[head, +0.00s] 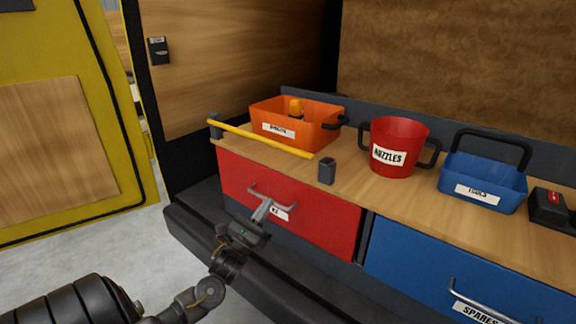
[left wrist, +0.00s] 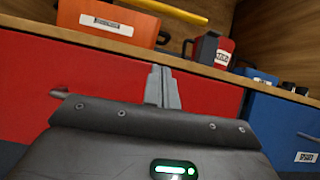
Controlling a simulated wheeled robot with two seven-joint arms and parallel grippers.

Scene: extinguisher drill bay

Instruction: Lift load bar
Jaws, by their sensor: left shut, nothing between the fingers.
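The load bar is a thin yellow bar (head: 262,138) along the front of the wooden worktop, in front of the orange bin. Its left end is at a dark post (head: 215,127); its right end stops near a second dark post (head: 327,171), and I cannot tell whether it touches. In the left wrist view the bar (left wrist: 172,11) crosses the top. My left gripper (head: 265,205) is shut and empty, below the bar in front of the red drawer (head: 315,212), close to its handle. Its closed fingers also show in the left wrist view (left wrist: 162,86). My right gripper is not in view.
On the worktop (head: 352,182) stand an orange bin (head: 322,132), a red NOZZLES bucket (head: 405,134), a blue TOOLS bin (head: 500,187) and a black case (head: 550,208). A blue SPARES drawer (head: 420,262) with a protruding handle is at right. A yellow door (head: 140,165) stands open at left.

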